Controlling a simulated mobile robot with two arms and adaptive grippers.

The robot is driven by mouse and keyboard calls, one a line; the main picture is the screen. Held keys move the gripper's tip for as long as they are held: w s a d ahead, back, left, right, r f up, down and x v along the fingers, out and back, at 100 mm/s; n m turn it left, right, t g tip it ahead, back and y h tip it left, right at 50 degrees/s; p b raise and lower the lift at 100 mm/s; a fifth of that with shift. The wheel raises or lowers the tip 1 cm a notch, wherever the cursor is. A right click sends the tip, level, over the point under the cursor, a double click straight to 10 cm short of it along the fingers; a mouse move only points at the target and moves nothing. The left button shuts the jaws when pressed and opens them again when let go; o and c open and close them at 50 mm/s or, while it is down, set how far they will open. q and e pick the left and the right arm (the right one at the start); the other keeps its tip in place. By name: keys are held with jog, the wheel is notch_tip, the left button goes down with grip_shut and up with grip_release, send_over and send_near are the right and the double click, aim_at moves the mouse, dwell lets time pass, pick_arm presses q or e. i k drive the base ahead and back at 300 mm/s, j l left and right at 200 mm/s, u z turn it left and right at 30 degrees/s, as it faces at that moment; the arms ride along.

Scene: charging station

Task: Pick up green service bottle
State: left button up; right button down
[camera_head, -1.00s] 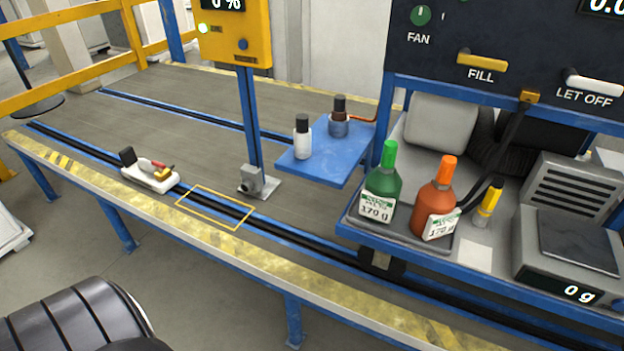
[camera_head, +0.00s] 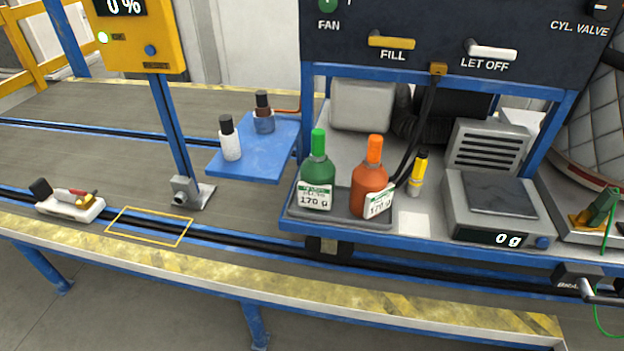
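The green service bottle (camera_head: 317,178) stands upright in the dark tray (camera_head: 336,223) on the blue-framed station, with a bright green cap and a white label reading 170 g. An orange bottle (camera_head: 366,187) with an orange cap and a tilted 170 g label stands just right of it in the same tray. Nothing blocks the green bottle's front. Neither of my grippers is in the head view.
A scale (camera_head: 493,207) reading 0 g and a yellow marker-like bottle (camera_head: 418,174) are to the right. A blue shelf (camera_head: 245,165) with a white bottle (camera_head: 230,139) and a dark-capped bottle (camera_head: 264,113) is left. A striped conveyor edge (camera_head: 300,285) runs along the front.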

aim_at(317, 185)
jog(key=i+j+z, duration=0.15)
jog(key=j, duration=0.25)
jog(key=i+j+z, duration=0.2)
jog(key=j, duration=0.2)
jog(key=j+z, duration=0.15)
jog(key=j, duration=0.25)
jog(key=i+j+z, duration=0.2)
jog(key=j, duration=0.25)
jog(key=k, duration=0.05)
